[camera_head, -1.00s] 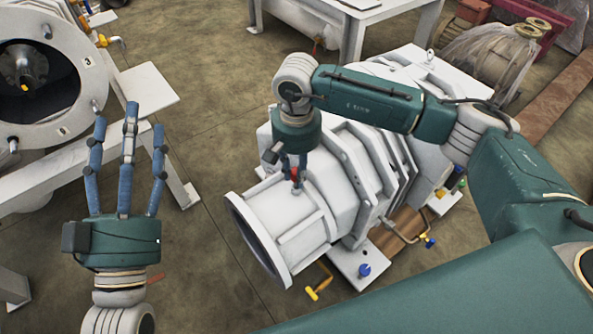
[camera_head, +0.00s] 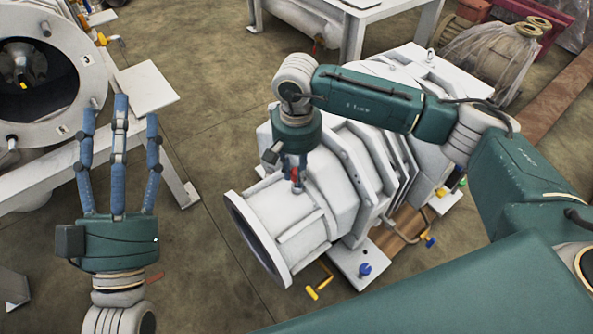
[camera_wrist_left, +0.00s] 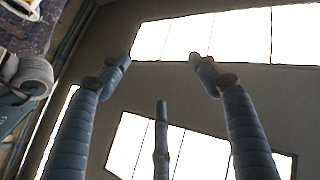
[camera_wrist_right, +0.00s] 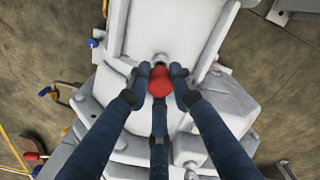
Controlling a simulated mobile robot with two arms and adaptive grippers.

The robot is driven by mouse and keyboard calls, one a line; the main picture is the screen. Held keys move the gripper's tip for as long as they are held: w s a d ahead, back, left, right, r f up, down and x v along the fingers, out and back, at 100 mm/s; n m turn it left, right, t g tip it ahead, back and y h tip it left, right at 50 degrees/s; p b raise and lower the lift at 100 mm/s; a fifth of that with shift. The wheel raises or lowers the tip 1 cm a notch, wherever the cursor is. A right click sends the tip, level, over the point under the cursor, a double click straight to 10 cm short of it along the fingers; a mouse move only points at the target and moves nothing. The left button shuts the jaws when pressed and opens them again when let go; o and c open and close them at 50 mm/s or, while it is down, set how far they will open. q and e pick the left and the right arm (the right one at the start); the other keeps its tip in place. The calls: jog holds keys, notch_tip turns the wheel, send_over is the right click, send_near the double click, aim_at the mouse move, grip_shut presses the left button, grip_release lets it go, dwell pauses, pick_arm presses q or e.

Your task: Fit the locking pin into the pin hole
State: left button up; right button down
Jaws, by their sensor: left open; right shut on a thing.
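The locking pin shows as a red knob (camera_wrist_right: 159,82) in the right wrist view, and as a small red spot (camera_head: 294,174) in the head view. My right gripper (camera_wrist_right: 160,75) is shut around it, pointing down over the white machine (camera_head: 335,185). A small round metal fitting (camera_wrist_right: 160,59) shows just beyond the knob in the right wrist view. The pin's lower end and the pin hole are hidden, so I cannot tell whether the pin is in the hole. My left gripper (camera_head: 119,112) is open and empty at the left, fingers spread upward.
A round white flanged opening (camera_head: 45,85) on a white frame stands at the left. A yellow-handled crank (camera_head: 318,282) and a blue knob (camera_head: 364,269) sit by the machine's foot. Bare floor (camera_head: 215,110) lies between the two machines.

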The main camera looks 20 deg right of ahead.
pick_arm(q)
jog(key=shift+s+r+t, duration=0.5)
jog(key=shift+r, duration=0.2)
pick_arm(e)
jog(key=shift+f, duration=0.2)
pick_arm(q)
jog(key=shift+s+a+r+t, duration=0.1)
jog(key=shift+s+r+t, duration=0.2)
jog(key=shift+s+r, duration=0.15)
pick_arm(e)
jog(key=shift+f, duration=0.15)
pick_arm(q)
jog(key=shift+s+a+r+t+h+b, duration=0.15)
jog(key=shift+s+r+t+h+b, duration=0.4)
jog(key=shift+s+r, duration=0.35)
pick_arm(e)
jog(key=shift+f, duration=0.25)
pick_arm(q)
jog(key=shift+s+r+t, duration=0.25)
jog(key=shift+s+r, duration=0.15)
jog(key=shift+r, duration=0.05)
pick_arm(e)
jog(key=shift+f, duration=0.15)
